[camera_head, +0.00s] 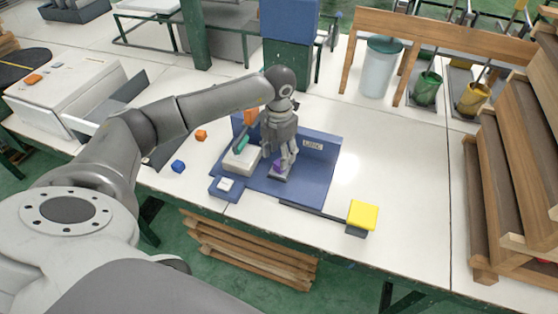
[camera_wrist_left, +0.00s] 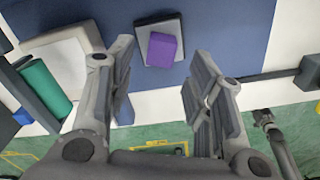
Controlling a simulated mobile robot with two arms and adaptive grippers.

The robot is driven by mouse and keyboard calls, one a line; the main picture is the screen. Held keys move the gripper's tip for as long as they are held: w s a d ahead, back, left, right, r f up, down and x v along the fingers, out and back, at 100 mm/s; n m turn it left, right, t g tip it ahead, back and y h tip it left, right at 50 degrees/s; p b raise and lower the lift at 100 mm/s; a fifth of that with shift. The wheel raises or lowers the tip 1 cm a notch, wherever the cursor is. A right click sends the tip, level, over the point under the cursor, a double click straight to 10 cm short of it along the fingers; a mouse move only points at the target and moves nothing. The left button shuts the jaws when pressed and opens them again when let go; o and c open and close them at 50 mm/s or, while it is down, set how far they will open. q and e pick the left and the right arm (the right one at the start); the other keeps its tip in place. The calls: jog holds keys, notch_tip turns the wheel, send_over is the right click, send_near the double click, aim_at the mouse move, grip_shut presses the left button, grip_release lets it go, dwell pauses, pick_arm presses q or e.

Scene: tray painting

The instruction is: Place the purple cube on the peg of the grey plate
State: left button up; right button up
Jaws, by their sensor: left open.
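The purple cube (camera_wrist_left: 162,48) sits over the square grey plate (camera_wrist_left: 145,31) in the left wrist view. In the head view the cube (camera_head: 277,163) is partly hidden by my fingers, with an edge of the plate (camera_head: 280,177) below it. The peg is hidden, and I cannot tell whether the cube is seated on it. My left gripper (camera_head: 286,161) points down at the cube. Its fingers (camera_wrist_left: 162,62) are open, spread to either side of the cube with gaps, not gripping it. My right gripper is not in view.
The plate lies on a blue board (camera_head: 315,180) with an upright back wall. A pale box (camera_head: 242,159) with a green cylinder (camera_wrist_left: 44,82) stands to its left. A yellow-topped block (camera_head: 362,215) stands right.

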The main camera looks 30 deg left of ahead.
aim_at(279, 163)
pick_arm(q)
notch_tip(279, 163, up, 9)
jog(key=b, duration=0.1)
jog(key=shift+f, duration=0.15)
dwell(0.4)
